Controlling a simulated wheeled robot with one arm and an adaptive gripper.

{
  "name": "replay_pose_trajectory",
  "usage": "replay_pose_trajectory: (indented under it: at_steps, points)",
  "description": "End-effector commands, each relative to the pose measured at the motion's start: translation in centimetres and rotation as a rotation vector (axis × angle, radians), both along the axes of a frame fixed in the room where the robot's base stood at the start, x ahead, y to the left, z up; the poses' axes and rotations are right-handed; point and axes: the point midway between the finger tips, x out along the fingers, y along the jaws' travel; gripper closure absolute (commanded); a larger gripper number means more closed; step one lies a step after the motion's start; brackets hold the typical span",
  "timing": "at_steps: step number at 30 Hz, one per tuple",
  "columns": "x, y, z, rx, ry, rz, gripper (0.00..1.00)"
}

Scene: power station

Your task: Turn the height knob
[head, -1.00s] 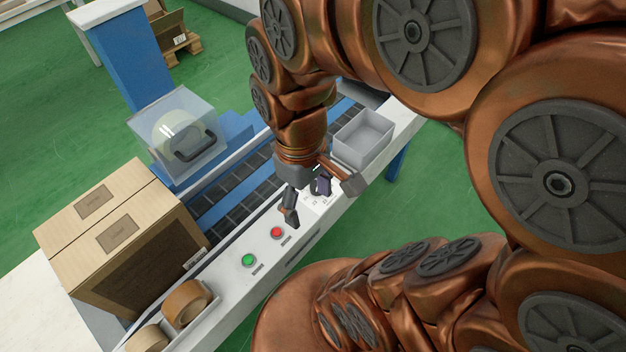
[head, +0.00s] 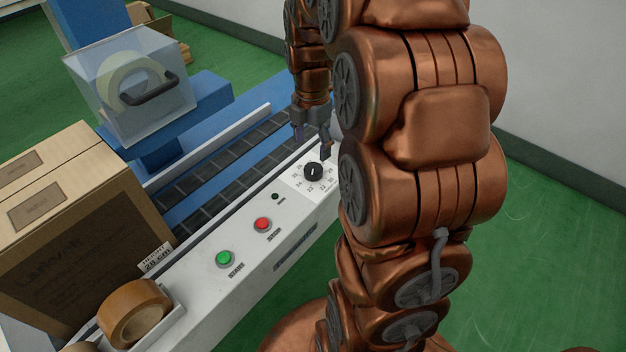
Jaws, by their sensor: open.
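The height knob (head: 314,172) is a round black dial with a white pointer line, on a white plate with printed numbers around it. It sits on the white front panel (head: 246,285) of the machine, right of the red button. My gripper (head: 312,150) is open and points down just above and behind the knob. Its fingers appear apart from the knob, though the exact gap is hard to judge. A label reading 28 cm (head: 157,259) stands by the cardboard box.
A green button (head: 225,259) and a red button (head: 263,224) are on the panel. A large cardboard box (head: 85,235) stands at left, with tape rolls (head: 135,312) in front. A clear cover with a black handle (head: 130,85) stands behind the roller conveyor (head: 215,185).

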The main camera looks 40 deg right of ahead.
Motion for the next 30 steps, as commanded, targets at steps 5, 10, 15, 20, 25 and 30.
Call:
replay_pose_trajectory:
  at_steps: [5,10,15,20,25,30]
  points:
    - [0.6,-0.9,-1.5,-0.002,-0.005,0.059,0.26]
    - [0.6,-0.9,-3.3,-0.001,-0.003,0.062,0.26]
    - [0.6,-0.9,-5.8,-0.002,-0.006,0.061,0.26]
    - [0.5,-0.9,-7.7,-0.001,-0.002,0.062,0.26]
    - [0.6,-0.9,-8.7,-0.002,-0.006,0.06,0.26]
    - [0.6,-0.9,-8.8,-0.003,-0.008,0.06,0.26]
